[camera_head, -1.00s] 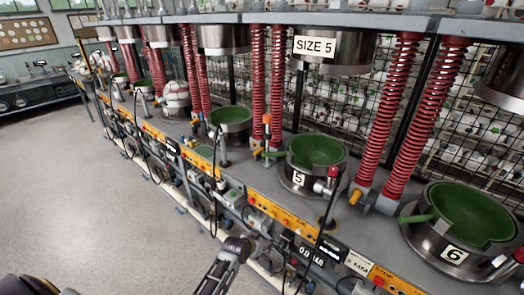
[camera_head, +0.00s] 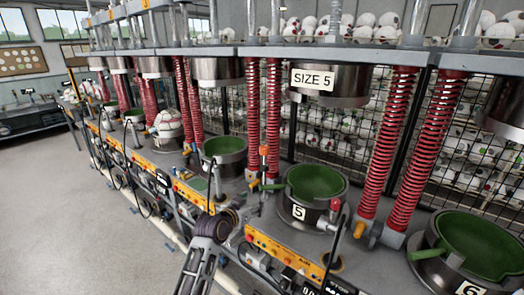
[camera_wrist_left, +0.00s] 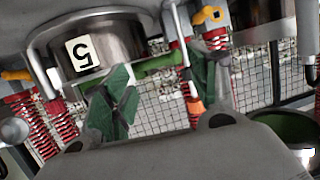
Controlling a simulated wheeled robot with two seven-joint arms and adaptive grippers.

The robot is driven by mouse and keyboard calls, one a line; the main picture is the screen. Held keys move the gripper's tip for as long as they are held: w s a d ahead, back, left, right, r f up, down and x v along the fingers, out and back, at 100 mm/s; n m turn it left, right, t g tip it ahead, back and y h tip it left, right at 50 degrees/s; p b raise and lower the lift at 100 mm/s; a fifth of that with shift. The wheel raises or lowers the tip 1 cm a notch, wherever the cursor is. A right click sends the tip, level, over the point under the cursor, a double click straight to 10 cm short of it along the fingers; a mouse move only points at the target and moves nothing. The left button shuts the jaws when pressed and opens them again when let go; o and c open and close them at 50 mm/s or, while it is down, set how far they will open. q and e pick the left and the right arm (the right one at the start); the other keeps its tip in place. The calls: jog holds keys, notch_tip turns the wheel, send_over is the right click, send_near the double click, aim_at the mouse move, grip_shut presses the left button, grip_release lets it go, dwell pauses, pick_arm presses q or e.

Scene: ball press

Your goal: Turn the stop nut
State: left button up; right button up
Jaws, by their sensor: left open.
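I cannot tell for sure which part is the stop nut. An upright rod with an orange piece (camera_head: 264,151) stands left of the green-lined cup (camera_head: 313,185) marked 5; an orange piece on a rod (camera_wrist_left: 195,106) also shows in the left wrist view. My left gripper (camera_head: 226,214) is at the press bench's front edge, left of and in front of cup 5. In the left wrist view its green-padded fingers (camera_wrist_left: 160,95) are open, with the orange piece close to the right finger. I see nothing held. My right gripper is not in view.
Red springs (camera_head: 404,150) and the SIZE 5 upper die (camera_head: 328,84) stand over the bench. Orange control panels (camera_head: 286,253) line its front. A ball (camera_head: 168,124) sits in a farther station. Grey floor (camera_head: 70,220) at left is clear.

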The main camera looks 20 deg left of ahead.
aim_at(262, 152)
pick_arm(q)
jog(key=w+a+r+t, duration=0.1)
jog(key=w+r, duration=0.2)
jog(key=r, duration=0.3)
jog(key=w+a+r+t, duration=0.2)
jog(key=w+r, duration=0.1)
jog(key=r, duration=0.3)
jog(key=shift+n+t, duration=0.3)
jog(key=shift+n, duration=0.1)
jog(key=shift+w, duration=0.15)
jog(key=shift+w+d+p, duration=0.2)
jog(key=shift+w+p, duration=0.15)
jog(key=shift+w, duration=1.2)
jog(key=shift+w+d+p, duration=0.25)
jog(key=shift+w+p, duration=0.05)
jog(key=shift+w, duration=1.3)
jog(key=shift+w+d+p, duration=0.2)
jog(key=shift+w+p, duration=0.15)
jog(key=shift+w, duration=1.2)
jog(key=shift+w+d+p, duration=0.2)
jog(key=shift+w+p, duration=0.1)
jog(key=shift+w, duration=1.7)
